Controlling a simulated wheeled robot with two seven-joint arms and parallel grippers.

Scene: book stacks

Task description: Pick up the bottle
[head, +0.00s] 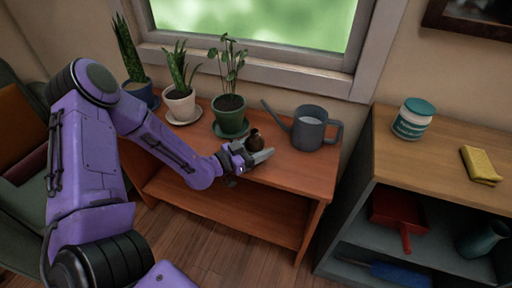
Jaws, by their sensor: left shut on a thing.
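My left gripper (254,157) is over the front part of the wooden plant table (285,180). It is shut on a small dark brown bottle (254,141), whose upper part shows above the fingers. The bottle's lower part is hidden by the gripper, and I cannot tell whether it touches the table. My right gripper does not show.
A grey watering can (309,128) stands just right of the gripper, its spout pointing left. Potted plants stand behind and left, the nearest in a green pot (230,116).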

